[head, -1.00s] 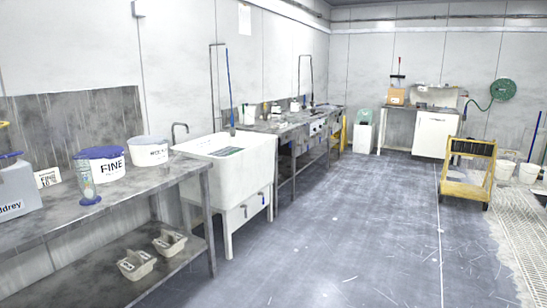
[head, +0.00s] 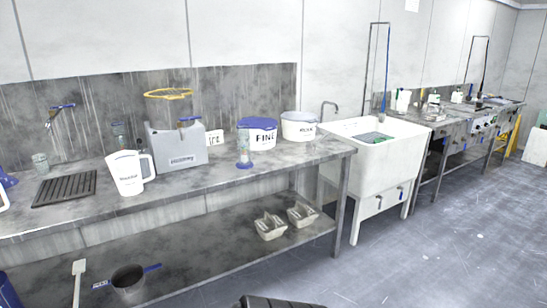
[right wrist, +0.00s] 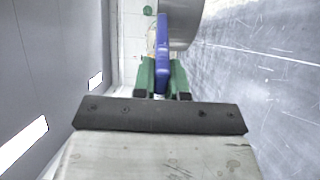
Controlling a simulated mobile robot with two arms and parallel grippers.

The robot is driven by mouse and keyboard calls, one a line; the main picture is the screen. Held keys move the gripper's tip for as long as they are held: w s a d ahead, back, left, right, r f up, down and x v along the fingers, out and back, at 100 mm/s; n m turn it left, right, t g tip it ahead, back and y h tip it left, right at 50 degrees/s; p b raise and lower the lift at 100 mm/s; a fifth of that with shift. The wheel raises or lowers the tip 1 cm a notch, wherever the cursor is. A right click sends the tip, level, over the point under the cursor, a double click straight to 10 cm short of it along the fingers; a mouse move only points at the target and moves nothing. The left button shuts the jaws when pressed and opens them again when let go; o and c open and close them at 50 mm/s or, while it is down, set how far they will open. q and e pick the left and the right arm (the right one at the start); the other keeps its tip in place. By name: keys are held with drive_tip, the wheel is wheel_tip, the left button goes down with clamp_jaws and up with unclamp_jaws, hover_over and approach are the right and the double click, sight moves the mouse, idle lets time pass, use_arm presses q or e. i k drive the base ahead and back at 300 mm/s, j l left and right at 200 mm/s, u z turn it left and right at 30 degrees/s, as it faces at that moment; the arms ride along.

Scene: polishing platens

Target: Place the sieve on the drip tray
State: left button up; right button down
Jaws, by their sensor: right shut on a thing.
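My right gripper (right wrist: 163,80), with green fingers, is shut on the blue handle (right wrist: 163,45) of a grey metal vessel (right wrist: 182,22), seen only in the right wrist view. It appears to be the sieve; its far side is cut off by the picture edge. Neither it nor my right gripper can be made out in the head view. The drip tray (head: 65,188) is a dark, slotted rectangle lying on the left part of the bench top, with nothing seen on it. My left gripper is not in view.
A blue-handled grey pot (head: 129,284) is low at left.

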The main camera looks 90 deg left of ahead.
sight(67, 186)
drive_tip(key=u, duration=0.45)
drive_tip(key=k+j+u, duration=0.1)
drive_tip(key=u, duration=0.35)
drive_tip(key=j+u, duration=0.15)
drive_tip(key=u, duration=0.35)
drive_tip(key=j+u, duration=0.1)
drive_tip(key=u, duration=0.35)
drive_tip(key=j+u, duration=0.1)
drive_tip(key=u, duration=0.35)
drive_tip(key=j+u, duration=0.3)
drive_tip(key=i+j+u, duration=0.15)
drive_tip(key=j+u, duration=0.15)
drive_tip(key=j, duration=0.15)
drive_tip(key=i+j+u, duration=0.1)
drive_tip(key=j+u, duration=0.2)
drive_tip(key=i+j+u, duration=0.15)
drive_tip(key=j+u, duration=0.15)
drive_tip(key=i+j+u, duration=0.3)
drive_tip(key=k+j, duration=0.05)
drive_tip(key=k, duration=0.05)
